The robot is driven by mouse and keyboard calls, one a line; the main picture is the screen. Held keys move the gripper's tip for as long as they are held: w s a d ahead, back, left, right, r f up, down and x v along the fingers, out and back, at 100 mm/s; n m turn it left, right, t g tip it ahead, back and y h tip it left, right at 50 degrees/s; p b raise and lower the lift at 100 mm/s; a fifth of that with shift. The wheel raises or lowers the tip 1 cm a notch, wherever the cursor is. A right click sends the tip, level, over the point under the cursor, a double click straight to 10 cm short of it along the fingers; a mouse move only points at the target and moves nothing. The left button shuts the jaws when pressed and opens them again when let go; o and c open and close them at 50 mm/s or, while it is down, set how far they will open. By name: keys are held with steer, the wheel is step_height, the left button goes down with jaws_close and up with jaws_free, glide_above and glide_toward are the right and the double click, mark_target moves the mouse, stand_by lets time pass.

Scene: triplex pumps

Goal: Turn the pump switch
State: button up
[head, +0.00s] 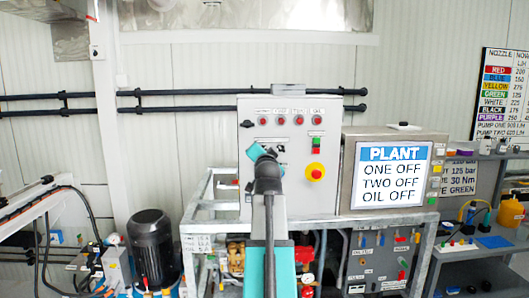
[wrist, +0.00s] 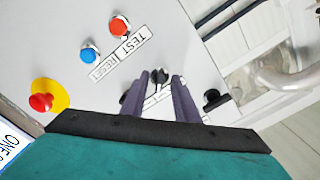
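A light grey control panel (head: 300,195) stands ahead, and its face fills much of the wrist view (wrist: 165,30). In the wrist view, my gripper (wrist: 161,80) points at the panel with its two purple fingers apart. A black rotary switch (wrist: 159,75) shows between the fingertips, with a white label beside it. I see no clear contact between fingers and switch. A second black switch (wrist: 213,99) is to the right, near the panel edge. In the head view, my arm hides the fingers and the switch between them. The labels do not show which is the pump switch.
A red emergency stop on yellow (head: 315,171) is right of my arm; it also shows in the wrist view (wrist: 41,102). Blue (wrist: 90,53) and red (wrist: 119,26) buttons are near. A screen (head: 392,175) reads ONE OFF, TWO OFF, OIL OFF. A metal frame (head: 200,198) surrounds the panel's base.

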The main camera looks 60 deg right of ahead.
steer(key=shift+d, duration=0.1)
steer(key=shift+s, duration=0.1)
steer(key=b+v, duration=0.3)
steer(key=v, duration=1)
steer(key=shift+a+b, duration=0.35)
steer(key=shift+s, duration=0.1)
stand_by(0.5)
